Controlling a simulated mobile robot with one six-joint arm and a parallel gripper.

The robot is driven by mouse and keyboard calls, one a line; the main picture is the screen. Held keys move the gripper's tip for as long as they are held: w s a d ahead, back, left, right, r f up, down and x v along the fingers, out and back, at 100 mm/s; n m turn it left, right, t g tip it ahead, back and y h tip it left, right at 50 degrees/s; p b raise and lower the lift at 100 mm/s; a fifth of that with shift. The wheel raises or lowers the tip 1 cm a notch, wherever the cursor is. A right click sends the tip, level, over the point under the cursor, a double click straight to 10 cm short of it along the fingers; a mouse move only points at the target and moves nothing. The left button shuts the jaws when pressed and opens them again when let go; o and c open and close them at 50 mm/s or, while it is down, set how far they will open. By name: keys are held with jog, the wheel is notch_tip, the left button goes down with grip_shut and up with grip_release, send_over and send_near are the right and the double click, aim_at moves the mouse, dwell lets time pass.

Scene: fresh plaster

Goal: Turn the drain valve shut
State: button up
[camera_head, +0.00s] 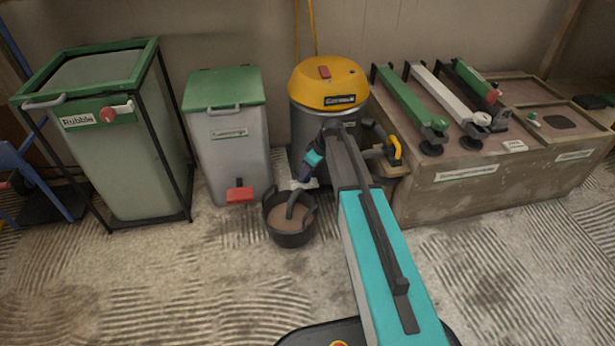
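A yellow-topped grey drum vacuum (328,90) stands against the back wall. A dark curved spout (292,207) dips from near its base into a black bucket (289,236) of brownish liquid. The drain valve appears to be at the top of this spout; its handle and setting are not clear. My gripper (300,184) points down and left at that spot, in front of the drum's lower part. It is close to the spout, but contact cannot be told. Its fingers are too small and dark to show whether they are open. My arm hides part of the drum.
A yellow handle (395,149) sticks out right of the drum. A grey bin (228,150) with green lid and red pedal (239,194) stands left, beside a framed rubble bin (140,165).

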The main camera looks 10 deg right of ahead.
jog(key=shift+x, duration=0.75)
jog(key=c, duration=0.9)
jog(key=shift+d, duration=0.15)
jog(key=shift+c, duration=0.7)
